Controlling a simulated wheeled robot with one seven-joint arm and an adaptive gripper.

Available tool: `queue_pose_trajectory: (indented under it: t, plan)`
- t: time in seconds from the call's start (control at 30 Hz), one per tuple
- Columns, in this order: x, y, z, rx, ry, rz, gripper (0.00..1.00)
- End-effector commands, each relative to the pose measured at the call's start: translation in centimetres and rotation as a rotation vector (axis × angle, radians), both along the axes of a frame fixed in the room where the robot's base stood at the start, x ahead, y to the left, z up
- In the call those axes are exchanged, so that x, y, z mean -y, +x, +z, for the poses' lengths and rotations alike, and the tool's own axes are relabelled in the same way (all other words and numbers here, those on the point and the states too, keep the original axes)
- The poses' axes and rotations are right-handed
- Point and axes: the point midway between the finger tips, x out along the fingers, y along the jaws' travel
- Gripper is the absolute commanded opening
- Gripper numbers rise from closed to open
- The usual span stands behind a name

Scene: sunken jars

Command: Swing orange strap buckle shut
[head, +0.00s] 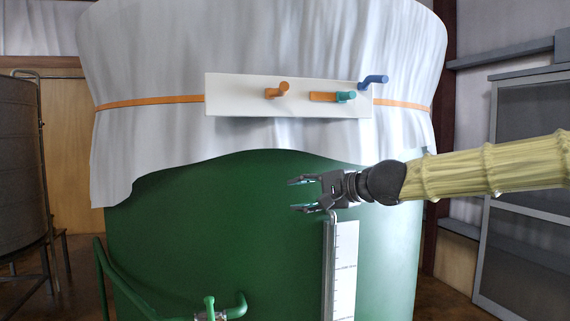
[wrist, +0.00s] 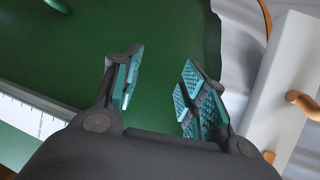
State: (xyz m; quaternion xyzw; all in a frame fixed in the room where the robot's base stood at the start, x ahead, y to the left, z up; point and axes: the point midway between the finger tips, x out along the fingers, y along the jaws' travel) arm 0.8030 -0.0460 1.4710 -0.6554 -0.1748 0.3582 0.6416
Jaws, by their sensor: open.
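An orange strap (head: 150,101) runs around the white cloth cover of a green tank, at both sides of a white plate (head: 235,95). The plate carries an orange peg (head: 277,90), a short orange bar (head: 322,97) with a teal peg (head: 346,96) at its right end, and a blue bent lever (head: 375,80) at its upper right edge. I cannot tell which part is the buckle. My gripper (head: 292,195) is open and empty, below the plate and apart from it. In the wrist view, the plate (wrist: 274,85) and an orange peg (wrist: 302,102) lie right of my gripper (wrist: 160,88).
The green tank (head: 240,220) fills the middle, with the white cloth (head: 260,40) draped over its top. A white scale strip (head: 345,265) stands below my gripper. Green pipes (head: 210,305) are at the bottom. A grey cabinet (head: 530,170) stands at the right.

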Motion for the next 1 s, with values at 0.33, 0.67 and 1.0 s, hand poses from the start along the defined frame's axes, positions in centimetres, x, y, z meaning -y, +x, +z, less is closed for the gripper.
queue_pose_trajectory:
  t: [0.33,0.67,1.0]
  plan:
    - [3.3,-4.3,20.8,0.195,0.288,0.021,0.42]
    - [2.2,-4.3,23.5,0.216,0.321,0.033,0.42]
    - [-1.1,-0.2,21.7,0.018,0.427,0.019,0.42]
